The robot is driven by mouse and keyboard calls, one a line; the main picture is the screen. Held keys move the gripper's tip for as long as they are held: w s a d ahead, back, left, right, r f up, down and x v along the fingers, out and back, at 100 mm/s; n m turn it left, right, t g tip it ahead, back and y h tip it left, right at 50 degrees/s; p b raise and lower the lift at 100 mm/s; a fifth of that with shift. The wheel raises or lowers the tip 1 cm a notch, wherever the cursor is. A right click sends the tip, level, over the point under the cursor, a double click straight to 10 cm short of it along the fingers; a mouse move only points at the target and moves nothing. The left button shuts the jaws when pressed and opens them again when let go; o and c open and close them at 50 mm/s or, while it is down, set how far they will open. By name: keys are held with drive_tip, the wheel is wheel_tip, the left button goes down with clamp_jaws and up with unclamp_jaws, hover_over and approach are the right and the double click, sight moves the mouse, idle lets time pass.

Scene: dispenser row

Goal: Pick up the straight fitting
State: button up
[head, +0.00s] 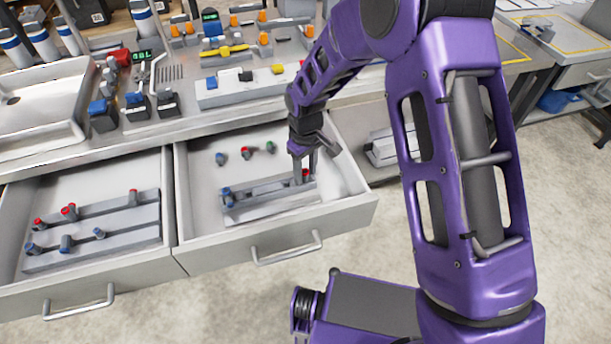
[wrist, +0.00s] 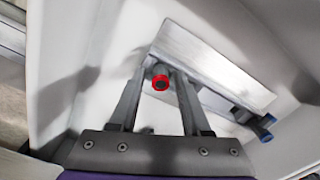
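My gripper (head: 304,172) is low in the right open drawer (head: 345,205), at the right end of a grey stepped rack (head: 268,205). In the wrist view, my gripper's two fingers (wrist: 164,72) stand apart. A small fitting with a red ring and dark bore (wrist: 160,82) shows between them, at the rack's edge. Its red end also shows in the head view (head: 306,173). I cannot tell whether the fingers touch it, and its body is mostly hidden.
Loose blue (head: 220,158), red (head: 246,152) and green (head: 270,147) fittings lie behind the rack. The left open drawer (head: 85,265) holds another rack with several red- and blue-ended fittings. The drawer walls surround my gripper closely at right. The bench above is crowded.

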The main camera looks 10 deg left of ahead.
sight(306, 171)
clamp_jaws()
wheel_tip(306, 171, up, 9)
drive_tip(key=shift+r, duration=0.1)
drive_tip(key=shift+m+y, duration=0.3)
drive_tip(key=shift+y, duration=0.2)
wheel_tip(306, 171, down, 6)
drive_tip(key=b, duration=0.5)
drive_tip(key=shift+d, duration=0.15)
